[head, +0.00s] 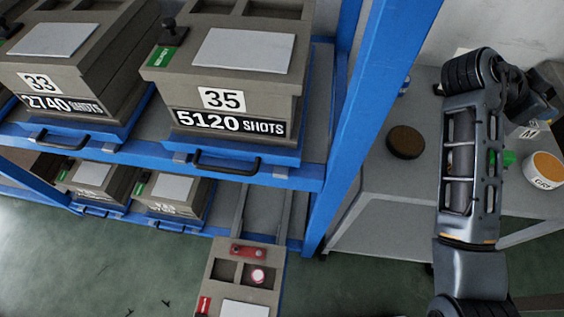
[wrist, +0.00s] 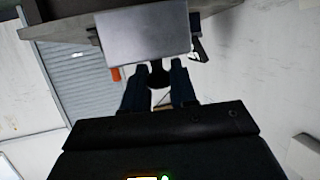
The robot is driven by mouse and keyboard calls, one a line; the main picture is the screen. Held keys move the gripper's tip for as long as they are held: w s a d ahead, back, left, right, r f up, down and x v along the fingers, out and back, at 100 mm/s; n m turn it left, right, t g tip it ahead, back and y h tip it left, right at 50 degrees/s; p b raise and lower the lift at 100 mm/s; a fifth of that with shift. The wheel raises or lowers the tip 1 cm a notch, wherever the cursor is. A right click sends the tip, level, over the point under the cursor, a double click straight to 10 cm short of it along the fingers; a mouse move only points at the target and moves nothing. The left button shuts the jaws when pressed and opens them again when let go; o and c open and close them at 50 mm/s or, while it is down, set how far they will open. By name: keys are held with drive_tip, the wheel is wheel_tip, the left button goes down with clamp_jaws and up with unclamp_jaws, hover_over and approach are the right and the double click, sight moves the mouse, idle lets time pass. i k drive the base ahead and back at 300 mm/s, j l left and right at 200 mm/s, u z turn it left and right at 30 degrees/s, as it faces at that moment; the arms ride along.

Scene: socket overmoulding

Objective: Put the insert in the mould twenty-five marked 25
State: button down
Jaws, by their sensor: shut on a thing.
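In the wrist view my gripper (wrist: 159,74) shows two dark fingers, shut on a small dark piece (wrist: 158,80), which I take to be the insert; its shape is hard to make out. In the head view the gripper's fingers cannot be made out beyond my bent arm. No mould with a readable 25 shows. A pulled-out open mould (head: 217,268) at the bottom of the head view has square cavities, one holding a round pinkish-white piece (head: 258,276); its number is out of view.
The blue rack (head: 362,120) holds moulds marked 33 (head: 40,82) and 35 (head: 222,98), with smaller moulds below. Right of it stands a grey bench (head: 385,195) with a brown disc (head: 405,142) and an orange-topped tub (head: 545,170).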

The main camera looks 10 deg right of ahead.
sight(224, 270)
drive_tip(key=k+j+u, duration=0.2)
drive_tip(key=k+j, duration=0.15)
drive_tip(key=j, duration=0.7)
drive_tip(key=i+j+u, duration=0.1)
drive_tip(key=j, duration=0.35)
drive_tip(key=i+j, duration=0.1)
drive_tip(key=j, duration=0.25)
drive_tip(key=i+j, duration=0.15)
drive_tip(key=j, duration=0.2)
drive_tip(key=i+j+u, duration=0.1)
drive_tip(key=j, duration=0.25)
drive_tip(key=i+j, duration=0.15)
drive_tip(key=j, duration=0.15)
